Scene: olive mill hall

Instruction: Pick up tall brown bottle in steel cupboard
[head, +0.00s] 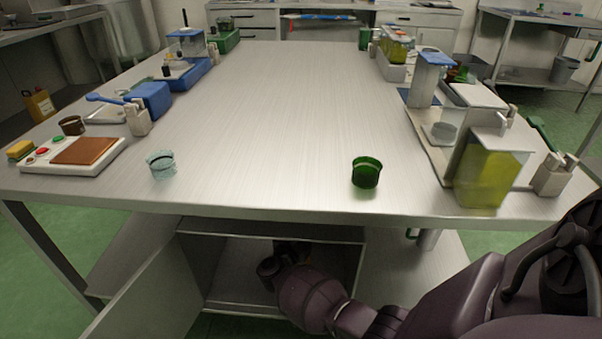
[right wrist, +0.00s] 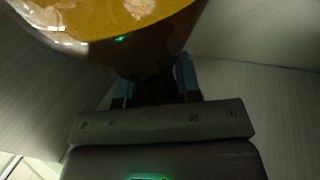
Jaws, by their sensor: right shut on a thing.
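The steel cupboard (head: 232,284) is under the table, with its door (head: 150,290) swung open to the left. My right arm reaches into it, and my forearm and wrist hide much of the inside. In the right wrist view the brown bottle (right wrist: 112,28), glossy amber, fills the top of the picture. My right gripper (right wrist: 157,80) is shut on it, one blue-grey finger on each side of its dark lower part in the picture. Grey cupboard walls are close around it. The bottle cannot be made out clearly in the head view. My left gripper is not in view.
The steel table (head: 290,110) spans above the cupboard. A clear glass cup (head: 161,164) and a green glass cup (head: 366,172) stand near its front edge. A yellow-green oil tank (head: 487,178) stands at the right. The middle of the tabletop is clear.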

